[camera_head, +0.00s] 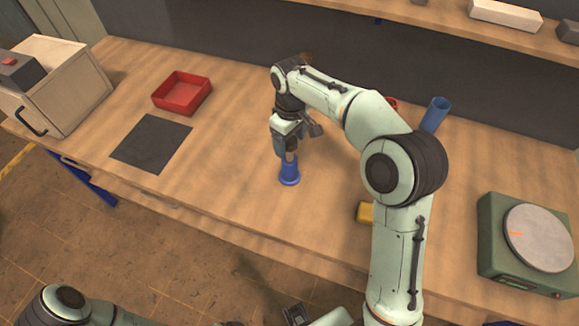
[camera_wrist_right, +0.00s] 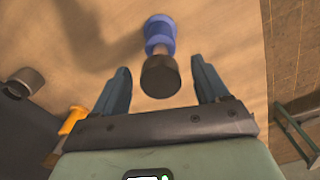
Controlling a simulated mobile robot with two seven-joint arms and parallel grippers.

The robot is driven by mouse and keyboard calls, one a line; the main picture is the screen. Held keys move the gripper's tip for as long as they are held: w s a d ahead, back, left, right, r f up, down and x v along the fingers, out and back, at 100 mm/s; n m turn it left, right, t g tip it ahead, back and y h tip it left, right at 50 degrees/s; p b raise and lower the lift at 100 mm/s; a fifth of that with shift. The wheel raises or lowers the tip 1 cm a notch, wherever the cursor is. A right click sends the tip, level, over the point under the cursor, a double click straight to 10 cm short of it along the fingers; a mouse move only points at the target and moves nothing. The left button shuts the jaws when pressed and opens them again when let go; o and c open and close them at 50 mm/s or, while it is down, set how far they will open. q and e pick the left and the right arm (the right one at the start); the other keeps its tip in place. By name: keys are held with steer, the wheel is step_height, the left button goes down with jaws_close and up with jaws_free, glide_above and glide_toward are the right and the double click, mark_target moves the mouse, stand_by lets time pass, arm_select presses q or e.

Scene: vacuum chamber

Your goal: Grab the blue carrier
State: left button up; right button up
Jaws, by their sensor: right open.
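The blue carrier (camera_head: 289,174) stands upright on the wooden table, with a round blue foot. In the right wrist view its blue part (camera_wrist_right: 160,32) shows beyond a dark round top piece (camera_wrist_right: 160,76). My right gripper (camera_head: 287,152) is just above it, pointing down. In the right wrist view the open fingers (camera_wrist_right: 160,65) stand on either side of the dark top, with a visible gap on both sides. My left arm shows at the bottom edge; what seems to be its gripper (camera_head: 295,314) is cut off there.
A red tray (camera_head: 182,92) and a dark square mat (camera_head: 151,143) lie left of the carrier. A wooden box (camera_head: 66,84) stands far left. My right arm crosses near a yellow block (camera_head: 365,212) and a blue tube (camera_head: 436,114). A green scale (camera_head: 500,250) stands at right.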

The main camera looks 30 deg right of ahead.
mark_target(290, 160)
step_height(290, 160, down, 4)
steer(key=shift+f, duration=0.2)
steer(key=shift+r, duration=0.1)
jaws_close()
